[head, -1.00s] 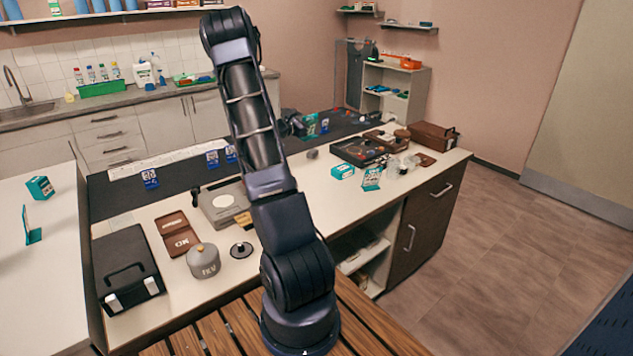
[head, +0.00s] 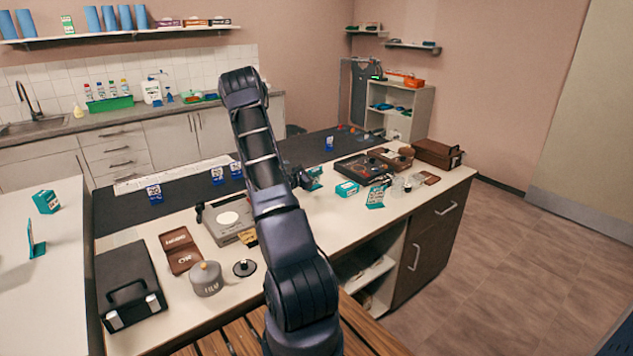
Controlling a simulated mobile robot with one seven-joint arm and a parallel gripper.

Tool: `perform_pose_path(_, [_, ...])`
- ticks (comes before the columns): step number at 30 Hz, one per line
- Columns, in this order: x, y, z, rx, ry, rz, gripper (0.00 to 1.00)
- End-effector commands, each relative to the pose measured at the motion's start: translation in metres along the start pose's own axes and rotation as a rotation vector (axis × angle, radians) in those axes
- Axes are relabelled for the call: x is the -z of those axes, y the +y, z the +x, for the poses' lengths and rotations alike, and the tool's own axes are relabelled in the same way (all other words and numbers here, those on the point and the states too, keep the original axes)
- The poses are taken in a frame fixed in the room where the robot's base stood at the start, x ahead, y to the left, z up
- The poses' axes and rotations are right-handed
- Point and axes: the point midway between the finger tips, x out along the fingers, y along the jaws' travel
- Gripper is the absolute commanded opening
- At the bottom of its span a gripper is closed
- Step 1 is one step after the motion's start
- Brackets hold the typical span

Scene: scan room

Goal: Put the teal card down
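The teal card (head: 314,180) is at the fingers of my gripper (head: 305,179), over the far side of the counter's white top, just left of a small teal box (head: 347,188). My gripper appears shut on the card; the fingers are small and partly hidden by my arm. I cannot tell whether the card's lower edge touches the counter (head: 330,215). Another teal card (head: 376,197) stands tilted to the right of the box, and one more (head: 33,242) stands on the white left counter.
Blue cards (head: 329,145) stand on the dark mat (head: 290,150). A black tray (head: 358,167), clear jars (head: 405,183) and a brown box (head: 437,153) are at the right. A grey device (head: 230,222), tin (head: 206,279) and black case (head: 130,290) are at the left. White top is bare in front of the teal box.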

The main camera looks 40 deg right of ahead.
Motion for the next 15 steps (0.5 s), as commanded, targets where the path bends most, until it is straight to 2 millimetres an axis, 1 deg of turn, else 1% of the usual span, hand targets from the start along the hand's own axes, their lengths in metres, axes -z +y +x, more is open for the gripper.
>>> perform_pose_path(9, [0.033,-0.011,0.001,0.002,0.0,-0.002,0.0])
perform_pose_path(15, [0.035,-0.011,0.0,0.001,0.0,0.0,0.0])
